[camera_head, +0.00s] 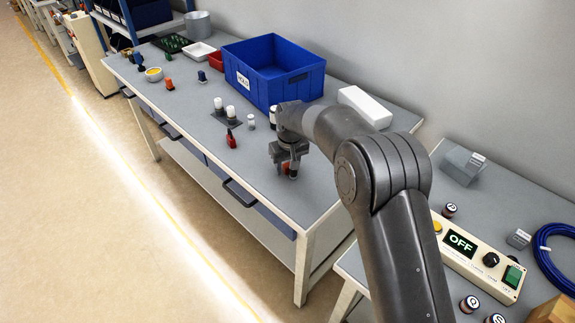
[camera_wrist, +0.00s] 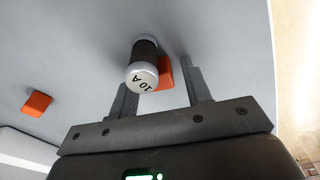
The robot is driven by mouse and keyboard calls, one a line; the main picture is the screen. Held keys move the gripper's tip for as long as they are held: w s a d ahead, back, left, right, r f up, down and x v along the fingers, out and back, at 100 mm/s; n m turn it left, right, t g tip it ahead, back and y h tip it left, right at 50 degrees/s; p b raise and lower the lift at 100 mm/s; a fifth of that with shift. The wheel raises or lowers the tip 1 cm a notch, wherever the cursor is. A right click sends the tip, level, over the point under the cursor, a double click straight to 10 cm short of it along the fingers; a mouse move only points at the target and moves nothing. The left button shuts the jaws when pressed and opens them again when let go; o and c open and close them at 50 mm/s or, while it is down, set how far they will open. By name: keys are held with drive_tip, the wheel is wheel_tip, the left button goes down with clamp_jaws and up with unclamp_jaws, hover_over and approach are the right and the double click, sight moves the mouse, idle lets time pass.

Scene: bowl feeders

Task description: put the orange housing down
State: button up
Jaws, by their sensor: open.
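The orange housing (camera_wrist: 165,72) sits on the grey bench top, partly hidden behind a dark cylinder with a pale end marked "10 A" (camera_wrist: 143,68) in the wrist view. I cannot tell whether the cylinder is in the housing or only beside it. In the head view the housing (camera_head: 286,168) shows as a small orange patch under my gripper (camera_head: 288,165). In the wrist view my gripper (camera_wrist: 157,76) is open, with one finger on either side of the housing and cylinder and visible gaps. A second orange piece (camera_wrist: 38,103) lies apart at the left.
A blue bin (camera_head: 265,75) stands behind, with a white box (camera_head: 365,107) to its right. A red item (camera_head: 231,139), white-topped cylinders (camera_head: 231,112) and another orange piece (camera_head: 169,84) stand to the left. The bench top (camera_head: 255,185) is clear toward its front edge.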

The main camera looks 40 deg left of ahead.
wheel_tip(320, 180, up, 12)
drive_tip(key=d, duration=0.1)
drive_tip(key=shift+s+d+r, duration=0.15)
drive_tip(key=shift+s, duration=0.15)
drive_tip(key=w+d+r+m, duration=0.1)
drive_tip(key=w+d+r, duration=0.1)
drive_tip(key=d+r, duration=0.3)
drive_tip(key=w+d+r+m+t, duration=0.1)
drive_tip(key=w+d+r, duration=0.15)
drive_tip(key=d, duration=0.45)
drive_tip(key=w+d+r+m, duration=0.1)
drive_tip(key=w+d+r, duration=0.25)
drive_tip(key=d, duration=0.25)
drive_tip(key=s+d+r+m+t, duration=0.1)
drive_tip(key=d+r+m, duration=0.15)
drive_tip(key=d, duration=0.65)
drive_tip(key=s+d+r+m, duration=0.1)
drive_tip(key=d+r, duration=0.2)
drive_tip(key=d, duration=0.5)
drive_tip(key=s+d+r+m+t, duration=0.1)
drive_tip(key=s+d+m+t, duration=0.35)
drive_tip(key=d, duration=1.05)
drive_tip(key=s+d+f+m+g+h, duration=0.1)
drive_tip(key=s+d+f, duration=0.4)
drive_tip(key=s+d, duration=0.7)
drive_tip(key=shift+s+d+m, duration=0.25)
drive_tip(key=shift+s+m, duration=0.55)
drive_tip(key=shift+s, duration=0.35)
drive_tip(key=shift+g, duration=0.25)
